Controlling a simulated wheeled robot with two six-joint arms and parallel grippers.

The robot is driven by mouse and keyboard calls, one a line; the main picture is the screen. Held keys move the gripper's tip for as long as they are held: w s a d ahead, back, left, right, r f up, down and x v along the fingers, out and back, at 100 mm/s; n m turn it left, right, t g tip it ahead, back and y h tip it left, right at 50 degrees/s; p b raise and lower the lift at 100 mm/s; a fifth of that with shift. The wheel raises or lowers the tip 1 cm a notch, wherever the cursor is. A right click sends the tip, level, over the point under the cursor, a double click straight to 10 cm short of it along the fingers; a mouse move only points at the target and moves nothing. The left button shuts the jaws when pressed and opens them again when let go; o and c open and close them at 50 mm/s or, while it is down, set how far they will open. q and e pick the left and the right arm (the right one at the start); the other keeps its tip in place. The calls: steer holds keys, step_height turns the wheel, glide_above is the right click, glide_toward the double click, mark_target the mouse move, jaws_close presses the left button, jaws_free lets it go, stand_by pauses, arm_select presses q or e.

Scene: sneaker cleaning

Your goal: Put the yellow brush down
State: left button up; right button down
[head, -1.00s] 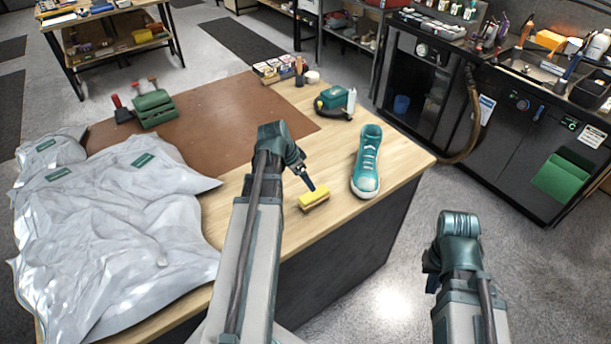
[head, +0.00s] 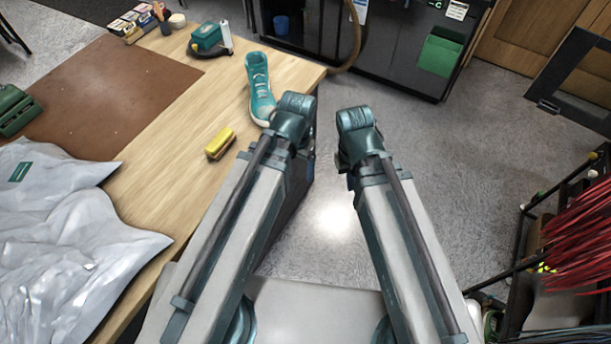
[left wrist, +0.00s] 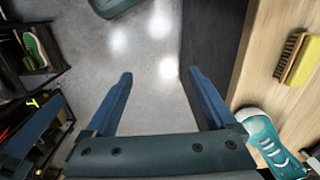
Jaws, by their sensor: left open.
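The yellow brush (head: 220,143) lies on the wooden table near its right edge, with nothing holding it. In the left wrist view the brush (left wrist: 299,62) rests on its side, brown bristles facing left. My left gripper (left wrist: 160,75) is open and empty, over the floor beside the table edge, apart from the brush. In the head view its fingers are mostly hidden behind my wrist. The teal sneaker (head: 260,88) stands on the table beyond the brush; it also shows in the left wrist view (left wrist: 268,138). My right gripper (head: 350,182) is over the floor, its fingers hidden by my arm.
Grey plastic sheeting (head: 60,240) covers the table's near left. A brown mat (head: 100,95) lies behind it. Open floor (head: 440,180) lies to the right, before a rack with red cables (head: 585,235).

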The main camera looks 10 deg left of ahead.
arm_select(q)
steer(key=shift+y, duration=0.5)
steer(key=s+d, duration=0.2)
steer(key=d, duration=0.1)
steer(key=shift+s, duration=0.4)
step_height(320, 180, down, 4)
steer(key=b, duration=0.4)
stand_by(0.4)
